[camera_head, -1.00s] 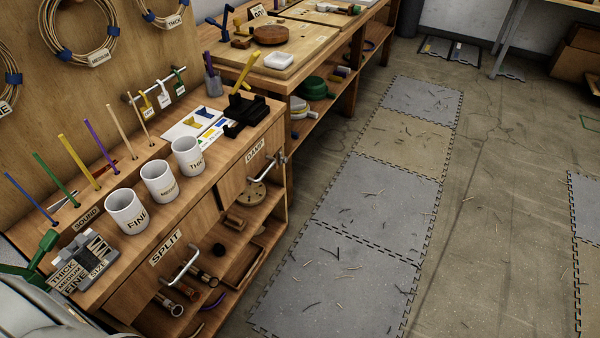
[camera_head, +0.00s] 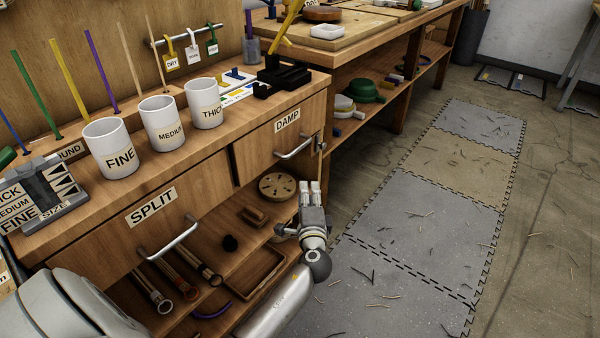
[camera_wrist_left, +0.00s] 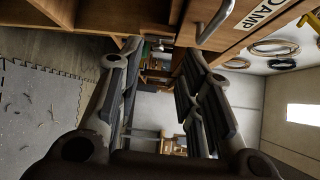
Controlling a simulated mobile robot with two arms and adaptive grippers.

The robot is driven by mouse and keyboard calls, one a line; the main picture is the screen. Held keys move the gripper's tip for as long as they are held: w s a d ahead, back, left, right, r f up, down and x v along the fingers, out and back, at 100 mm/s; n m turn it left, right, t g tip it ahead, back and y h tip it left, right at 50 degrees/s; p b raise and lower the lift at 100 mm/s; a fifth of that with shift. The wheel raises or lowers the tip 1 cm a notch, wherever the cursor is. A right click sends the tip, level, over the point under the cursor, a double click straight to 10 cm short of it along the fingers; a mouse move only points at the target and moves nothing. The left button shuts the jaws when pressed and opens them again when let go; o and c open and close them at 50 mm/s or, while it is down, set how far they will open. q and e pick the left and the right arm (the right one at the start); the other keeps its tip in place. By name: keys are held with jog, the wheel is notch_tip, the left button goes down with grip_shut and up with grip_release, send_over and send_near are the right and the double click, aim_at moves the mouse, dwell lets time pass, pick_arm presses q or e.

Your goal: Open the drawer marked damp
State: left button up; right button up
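The drawer marked DAMP (camera_head: 262,158) is at the right end of the wooden cabinet's front and looks shut. Its bar handle (camera_head: 296,149) sits below the DAMP label (camera_head: 287,120). My left gripper (camera_head: 310,186) is below and slightly right of that handle, apart from it, in front of the open shelf. In the left wrist view, the gripper (camera_wrist_left: 162,50) has its fingers spread with nothing between them. The handle (camera_wrist_left: 217,22) is beyond the fingertips at upper right, with the label (camera_wrist_left: 264,14) beside it. My right gripper is not in view.
The SPLIT drawer (camera_head: 130,230) with its handle (camera_head: 172,240) is to the left. Three white cups, FINE (camera_head: 110,150), MEDIUM (camera_head: 162,124) and THICK (camera_head: 204,104), stand on top. Below is a shelf with a wooden tray (camera_head: 252,278).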

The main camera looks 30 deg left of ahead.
pick_arm(q)
jog(key=w+a+r+t+y+b, duration=0.1)
jog(key=w+a+r+y+b, duration=0.1)
jog(key=w+a+r, duration=0.4)
jog(key=shift+w+a+r+n+b, duration=0.25)
jog(key=shift+w+a+b, duration=0.35)
jog(key=shift+w+a, duration=0.5)
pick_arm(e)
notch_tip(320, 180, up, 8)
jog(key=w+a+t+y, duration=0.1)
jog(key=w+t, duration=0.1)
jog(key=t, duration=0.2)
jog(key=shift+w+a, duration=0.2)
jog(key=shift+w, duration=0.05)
pick_arm(q)
jog(key=shift+s, duration=0.1)
grip_shut()
